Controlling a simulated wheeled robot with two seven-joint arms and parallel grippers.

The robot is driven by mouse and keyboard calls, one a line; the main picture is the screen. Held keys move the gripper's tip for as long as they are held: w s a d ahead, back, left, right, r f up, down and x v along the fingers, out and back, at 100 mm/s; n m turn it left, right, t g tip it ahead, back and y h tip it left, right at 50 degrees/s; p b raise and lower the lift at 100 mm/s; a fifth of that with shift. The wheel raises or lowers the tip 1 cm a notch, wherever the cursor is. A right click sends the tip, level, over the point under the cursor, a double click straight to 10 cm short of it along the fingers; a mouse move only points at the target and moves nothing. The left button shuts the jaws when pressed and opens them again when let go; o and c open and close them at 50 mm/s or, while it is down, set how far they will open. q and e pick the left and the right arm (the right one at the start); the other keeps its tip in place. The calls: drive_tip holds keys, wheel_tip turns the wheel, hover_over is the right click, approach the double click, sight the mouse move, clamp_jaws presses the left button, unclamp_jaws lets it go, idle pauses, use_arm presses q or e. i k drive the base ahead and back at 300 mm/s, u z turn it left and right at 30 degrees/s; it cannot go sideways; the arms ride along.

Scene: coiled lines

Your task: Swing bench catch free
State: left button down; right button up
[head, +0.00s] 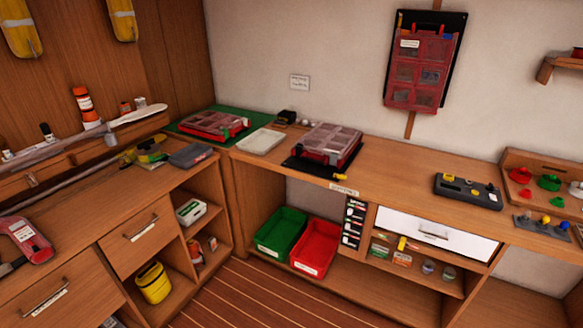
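A wooden bench (400,187) runs along the back wall and to the right. A small yellow piece (341,177) sits at its front edge, just right of a red case with a clear lid (333,140). It may be the bench catch, but it is too small to tell its position or whether it is engaged. A white label (344,189) is on the bench edge just below it. Neither of my grippers shows in the head view.
A green bin (281,232) and a red bin (316,248) stand under the bench. A white drawer front (436,235) is right of them. A dark box with knobs (468,190) lies on the bench. The bench top between case and box is clear.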

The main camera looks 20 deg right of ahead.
sight(336, 176)
drive_tip(key=u, duration=0.25)
drive_tip(key=i, duration=1.35)
drive_tip(key=z, duration=0.6)
